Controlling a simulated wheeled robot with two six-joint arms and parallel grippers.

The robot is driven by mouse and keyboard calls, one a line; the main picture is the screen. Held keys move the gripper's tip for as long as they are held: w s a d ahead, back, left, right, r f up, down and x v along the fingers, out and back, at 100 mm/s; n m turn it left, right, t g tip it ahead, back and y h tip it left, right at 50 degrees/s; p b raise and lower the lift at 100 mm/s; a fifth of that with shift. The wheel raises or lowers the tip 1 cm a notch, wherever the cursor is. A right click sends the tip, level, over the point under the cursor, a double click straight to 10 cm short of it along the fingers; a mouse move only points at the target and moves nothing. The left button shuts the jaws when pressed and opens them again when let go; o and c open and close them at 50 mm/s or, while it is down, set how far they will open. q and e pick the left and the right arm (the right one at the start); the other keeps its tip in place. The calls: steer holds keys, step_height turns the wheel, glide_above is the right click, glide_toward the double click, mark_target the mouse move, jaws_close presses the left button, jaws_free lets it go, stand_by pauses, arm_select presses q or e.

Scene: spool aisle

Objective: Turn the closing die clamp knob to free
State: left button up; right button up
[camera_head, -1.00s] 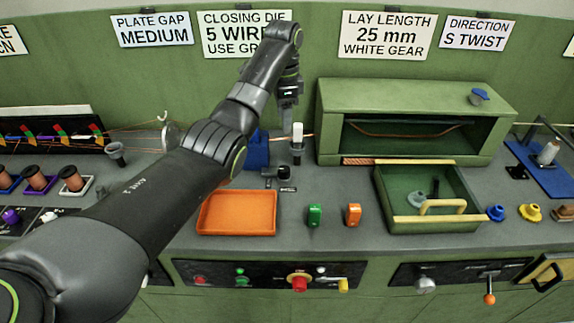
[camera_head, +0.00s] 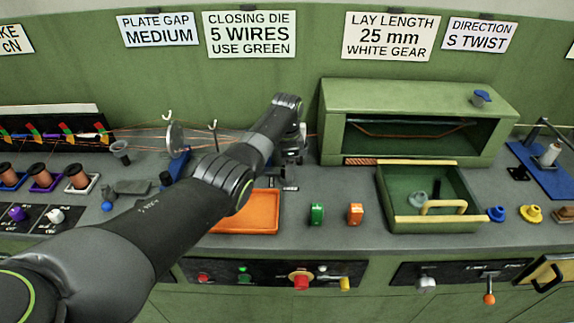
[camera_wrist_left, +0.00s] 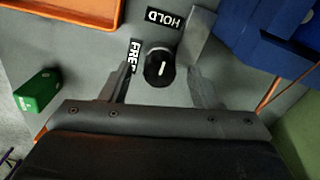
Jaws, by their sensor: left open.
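The clamp knob (camera_wrist_left: 160,66) is a round black knob with a white line, on the grey bench top in the left wrist view. A HOLD label (camera_wrist_left: 165,18) lies above it in that view, and a FREE label (camera_wrist_left: 136,57) lies at its left. The white line runs roughly up and down in that picture. My left gripper (camera_head: 289,184) is low over the bench behind the orange tray. In the left wrist view its open fingers stand on either side of the knob, with gaps visible. In the head view my arm and gripper hide the knob. My right gripper is not in view.
The orange tray (camera_head: 245,228) lies just in front of the gripper. A green block (camera_head: 317,214) and an orange block (camera_head: 355,214) stand to the right. A blue stand (camera_wrist_left: 262,35) is close beside the knob. An open green drawer (camera_head: 440,225) lies further right.

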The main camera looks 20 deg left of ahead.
arm_select(q)
steer(key=shift+f, duration=0.1)
steer(key=shift+c, duration=0.3)
steer(key=c, duration=0.9)
steer(key=shift+c, duration=0.2)
